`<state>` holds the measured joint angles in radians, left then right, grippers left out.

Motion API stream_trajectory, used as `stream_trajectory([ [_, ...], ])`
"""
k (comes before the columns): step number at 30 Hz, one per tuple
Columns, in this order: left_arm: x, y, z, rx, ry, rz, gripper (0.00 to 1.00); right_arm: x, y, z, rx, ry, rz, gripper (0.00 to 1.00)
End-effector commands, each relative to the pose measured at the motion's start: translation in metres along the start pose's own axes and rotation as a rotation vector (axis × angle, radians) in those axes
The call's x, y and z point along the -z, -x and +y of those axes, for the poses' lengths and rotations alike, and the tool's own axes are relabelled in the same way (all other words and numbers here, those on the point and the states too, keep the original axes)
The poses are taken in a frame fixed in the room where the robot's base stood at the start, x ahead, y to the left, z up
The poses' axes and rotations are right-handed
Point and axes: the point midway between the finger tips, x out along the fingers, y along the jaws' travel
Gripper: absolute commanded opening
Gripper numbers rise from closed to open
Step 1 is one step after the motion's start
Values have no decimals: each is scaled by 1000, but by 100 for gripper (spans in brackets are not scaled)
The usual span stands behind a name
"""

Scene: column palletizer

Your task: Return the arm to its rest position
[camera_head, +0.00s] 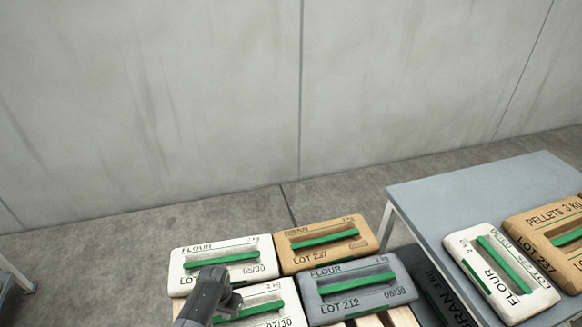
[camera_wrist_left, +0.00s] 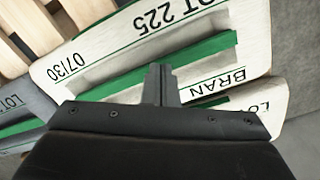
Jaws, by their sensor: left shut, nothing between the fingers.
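My left gripper (camera_head: 228,299) comes in at the bottom of the head view, over the white sacks on the left of the pallet stack. In the left wrist view its fingers (camera_wrist_left: 160,84) are shut together with nothing between them. They are just above a white bran sack (camera_wrist_left: 200,60) marked LOT 225, with a green strip; whether they touch it I cannot tell. The same sack (camera_head: 262,306) is partly covered by my gripper in the head view. My right gripper is in neither view.
Beside it lie a white flour sack (camera_head: 190,262), a brown bran sack (camera_head: 330,228) and a grey flour sack (camera_head: 345,313). Wooden pallet slats (camera_wrist_left: 40,22) show at the edge. A grey table (camera_head: 450,190) on the right holds more sacks. A concrete wall (camera_head: 200,90) stands behind.

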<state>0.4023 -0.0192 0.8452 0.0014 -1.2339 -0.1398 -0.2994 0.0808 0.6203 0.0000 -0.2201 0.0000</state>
Motion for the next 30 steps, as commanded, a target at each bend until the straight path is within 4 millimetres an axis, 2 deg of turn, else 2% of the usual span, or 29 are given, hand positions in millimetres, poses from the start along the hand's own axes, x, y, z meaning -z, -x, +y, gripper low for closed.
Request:
stream_trajectory([
  [2,0,7,0,0,0,0,0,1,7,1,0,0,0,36],
  [11,0,5,0,0,1,0,0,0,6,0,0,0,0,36],
  [16,-12,6,-6,5,22,16,0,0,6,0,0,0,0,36],
  [23,-56,23,-27,29,98,76,0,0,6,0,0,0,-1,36],
  [30,-116,57,-45,67,171,139,0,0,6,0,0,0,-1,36],
])
